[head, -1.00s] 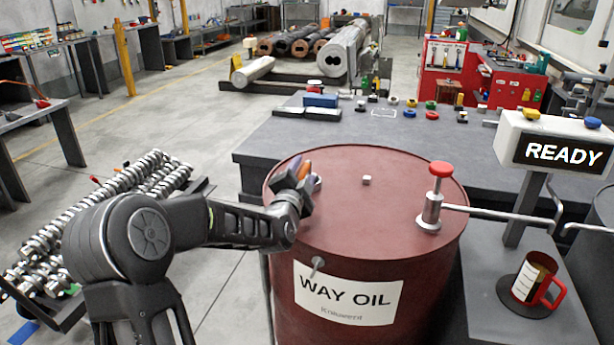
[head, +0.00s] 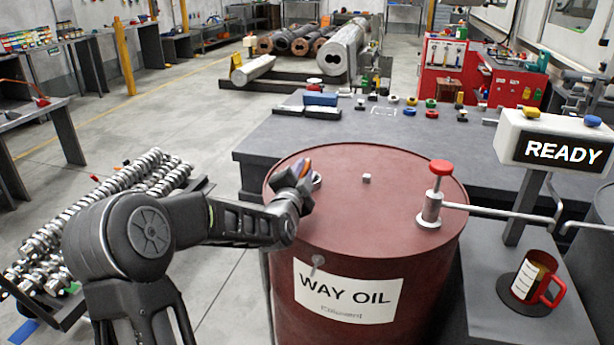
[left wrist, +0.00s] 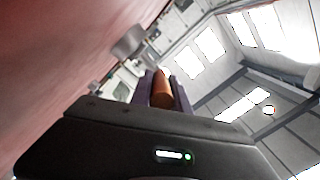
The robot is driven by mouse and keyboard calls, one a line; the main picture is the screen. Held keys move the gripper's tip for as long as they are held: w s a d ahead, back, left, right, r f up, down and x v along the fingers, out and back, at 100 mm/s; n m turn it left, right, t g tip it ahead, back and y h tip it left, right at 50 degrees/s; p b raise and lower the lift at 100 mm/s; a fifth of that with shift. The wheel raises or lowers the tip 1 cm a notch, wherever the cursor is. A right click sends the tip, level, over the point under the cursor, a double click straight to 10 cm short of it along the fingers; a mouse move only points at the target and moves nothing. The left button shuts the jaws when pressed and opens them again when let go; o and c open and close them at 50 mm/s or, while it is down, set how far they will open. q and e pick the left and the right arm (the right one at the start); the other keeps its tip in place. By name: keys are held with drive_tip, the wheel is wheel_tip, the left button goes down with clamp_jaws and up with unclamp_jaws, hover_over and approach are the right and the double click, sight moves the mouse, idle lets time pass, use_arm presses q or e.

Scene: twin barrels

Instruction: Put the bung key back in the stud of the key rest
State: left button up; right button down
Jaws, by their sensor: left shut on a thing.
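My left gripper (head: 305,170) is at the left part of the red barrel's lid (head: 400,200). In the left wrist view its purple fingers (left wrist: 150,88) are shut on an orange, rounded piece (left wrist: 162,92), which seems to be the bung key's handle. The rest of the key is hidden. A grey rounded metal part (head: 317,181) shows just right of the fingertips, partly covered; I cannot tell whether it is the key or the key rest. A small pale square stud (head: 367,178) stands on the lid, apart from the gripper. My right gripper is not in view.
A red-knobbed valve (head: 432,205) with a pipe stands on the lid's right side. A "READY" display (head: 560,150) and a red mug (head: 541,280) are at right. A short peg (head: 318,262) sticks out above the barrel label. The lid's middle is mostly clear.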

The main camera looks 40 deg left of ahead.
use_arm(q)
clamp_jaws()
drive_tip(key=shift+r, duration=0.15)
idle(0.9)
wheel_tip(320, 180, up, 10)
drive_tip(key=shift+f, duration=0.1)
idle(0.3)
idle(0.5)
